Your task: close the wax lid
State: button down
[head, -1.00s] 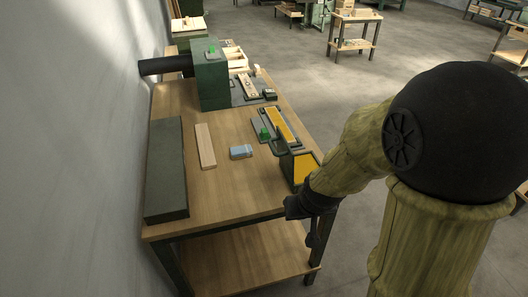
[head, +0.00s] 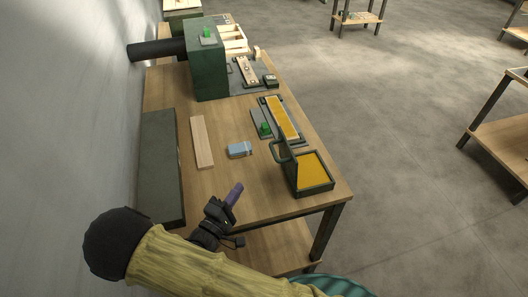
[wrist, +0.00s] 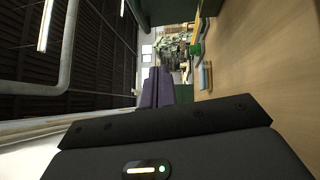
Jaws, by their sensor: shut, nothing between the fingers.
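The wax box (head: 331,187) is a dark green box with yellow wax inside, at the right front of the workbench. Its top is uncovered. A dark upright part with a loop handle (head: 280,151) stands along its left side and looks like the raised lid. My gripper (head: 236,188), with purple fingers, is over the front of the bench, left of and nearer than the wax box, and apart from it. The fingers are shut and empty. In the wrist view the purple fingers (wrist: 157,85) point along the bench; I cannot make out the wax box there.
A blue block (head: 240,149) and a wooden strip (head: 202,142) lie mid-bench. A long yellow-topped tray (head: 281,118) with a green piece (head: 265,129) lies behind the wax box. A tall green machine (head: 210,72) stands farther back. The bench's front middle is clear.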

aim_at(280, 160)
jog(key=shift+s+a+r+n+t+h, duration=0.2)
jog(key=shift+s+r+n+t+h, duration=0.15)
jog(key=shift+s, duration=0.25)
jog(key=s+d+p+x, duration=0.1)
jog(key=p+x, duration=0.4)
jog(key=x, duration=0.8)
jog(key=shift+s+d+r+p, duration=0.15)
jog(key=shift+s+d+p, duration=0.2)
jog(key=shift+d, duration=0.35)
jog(key=shift+w+a+r, duration=0.1)
